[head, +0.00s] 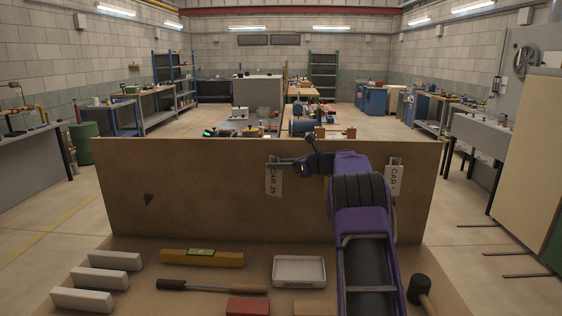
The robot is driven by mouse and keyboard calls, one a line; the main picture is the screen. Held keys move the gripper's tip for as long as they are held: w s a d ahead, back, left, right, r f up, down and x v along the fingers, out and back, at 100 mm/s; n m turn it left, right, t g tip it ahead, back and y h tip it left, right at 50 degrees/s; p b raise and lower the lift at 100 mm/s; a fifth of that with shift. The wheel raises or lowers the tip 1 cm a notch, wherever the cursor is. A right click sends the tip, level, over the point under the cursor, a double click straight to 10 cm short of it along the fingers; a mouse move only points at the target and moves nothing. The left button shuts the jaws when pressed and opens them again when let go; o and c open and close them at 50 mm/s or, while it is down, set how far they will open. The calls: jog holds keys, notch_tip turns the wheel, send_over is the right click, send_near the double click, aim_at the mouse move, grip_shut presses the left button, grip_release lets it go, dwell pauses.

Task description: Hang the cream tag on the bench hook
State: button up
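One pale cream tag (273,182), lettered "CAR" with blurred characters after it, is at the upright brown board, left of centre. My gripper (275,164) reaches in from the right, and its fingers cross the tag's upper part. I cannot tell whether they grip it or only pass in front. A second pale tag (394,178), also lettered "CAR", hangs near the board's top edge, right of my arm. My arm partly hides the board between the tags. A hook is not clearly visible; whatever holds the tags is too small to make out.
The board (200,215) bears a small dark triangular mark.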

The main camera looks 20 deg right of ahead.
jog(key=shift+o, duration=0.2)
jog(key=shift+w+a+r, duration=0.1)
jog(key=shift+a, duration=0.1)
jog(key=shift+r, duration=0.15)
jog(key=v, duration=1.7)
jog(key=shift+s+d+b, duration=0.2)
jog(key=shift+s+b, duration=0.15)
jog(key=shift+b, duration=0.05)
